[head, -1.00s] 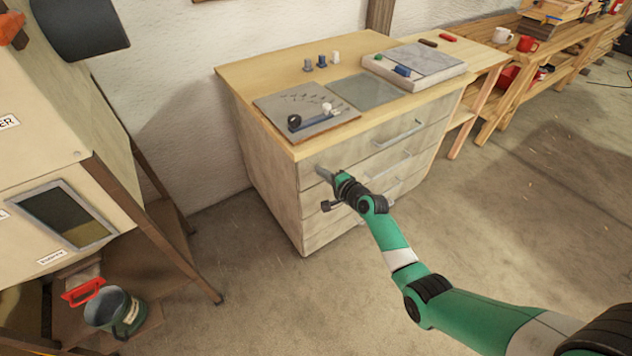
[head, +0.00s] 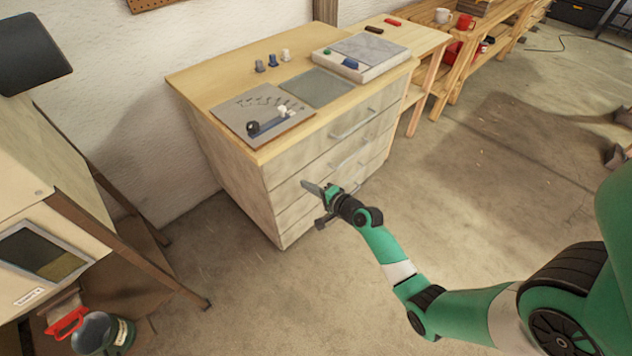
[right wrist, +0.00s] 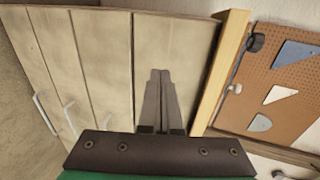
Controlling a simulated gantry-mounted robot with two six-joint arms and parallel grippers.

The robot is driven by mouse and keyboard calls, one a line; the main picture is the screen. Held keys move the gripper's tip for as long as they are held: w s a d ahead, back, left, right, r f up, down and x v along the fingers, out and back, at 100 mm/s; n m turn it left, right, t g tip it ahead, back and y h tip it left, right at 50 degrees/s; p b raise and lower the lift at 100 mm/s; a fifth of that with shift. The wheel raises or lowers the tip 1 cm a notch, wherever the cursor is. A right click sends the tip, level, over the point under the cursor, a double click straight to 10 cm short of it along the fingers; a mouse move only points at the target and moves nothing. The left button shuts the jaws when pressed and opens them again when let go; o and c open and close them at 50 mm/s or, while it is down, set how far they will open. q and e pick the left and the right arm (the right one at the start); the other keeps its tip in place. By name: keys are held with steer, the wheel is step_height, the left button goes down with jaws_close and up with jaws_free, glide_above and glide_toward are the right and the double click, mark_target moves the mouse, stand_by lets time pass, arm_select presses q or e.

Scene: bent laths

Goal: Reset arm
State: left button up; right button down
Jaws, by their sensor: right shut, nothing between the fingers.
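My right gripper (head: 313,187) is shut and empty in front of the drawer cabinet (head: 235,170), near the left part of its drawer fronts. In the right wrist view its two fingers (right wrist: 159,75) lie together, with a drawer front (right wrist: 175,45) behind them. I cannot tell the exact gap to the drawer front. The green right arm comes in from the lower right of the head view. My left gripper is not in view.
On the cabinet top are a grey plate with a dark-handled tool (head: 265,122), a grey mat (head: 318,88), small bottles (head: 273,60) and a grey slab (head: 360,55). Drawer handles (head: 353,123) stick out.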

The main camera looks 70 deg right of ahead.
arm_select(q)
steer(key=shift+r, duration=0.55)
arm_select(e)
steer(key=v, duration=0.3)
arm_select(q)
steer(key=shift+p, duration=0.3)
arm_select(e)
steer(key=shift+a, duration=0.15)
